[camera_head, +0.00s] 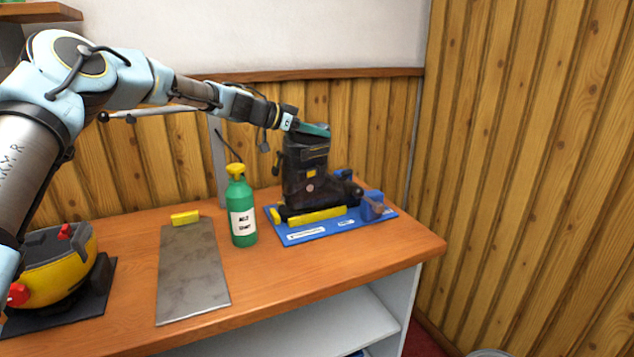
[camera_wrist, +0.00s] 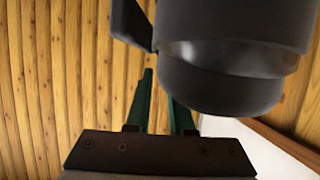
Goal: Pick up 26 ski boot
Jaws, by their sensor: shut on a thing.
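The black ski boot (camera_head: 305,180) stands upright over the blue board (camera_head: 300,236) at the right end of the bench. It has a small yellow mark and a round badge on its side. My gripper (camera_head: 318,130) reaches in from the left and is shut on the top of the boot's cuff. In the wrist view the green fingers (camera_wrist: 160,90) are partly covered by the dark rounded boot cuff (camera_wrist: 235,65). The exact contact is hidden. I cannot tell whether the sole touches the board.
A green spray bottle (camera_head: 242,212) with a yellow top stands left of the board. A grey metal plate (camera_head: 192,272) and yellow block (camera_head: 185,217) lie farther left. A yellow-black machine (camera_head: 52,262) is at far left. The plank wall (camera_head: 530,150) is close on the right.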

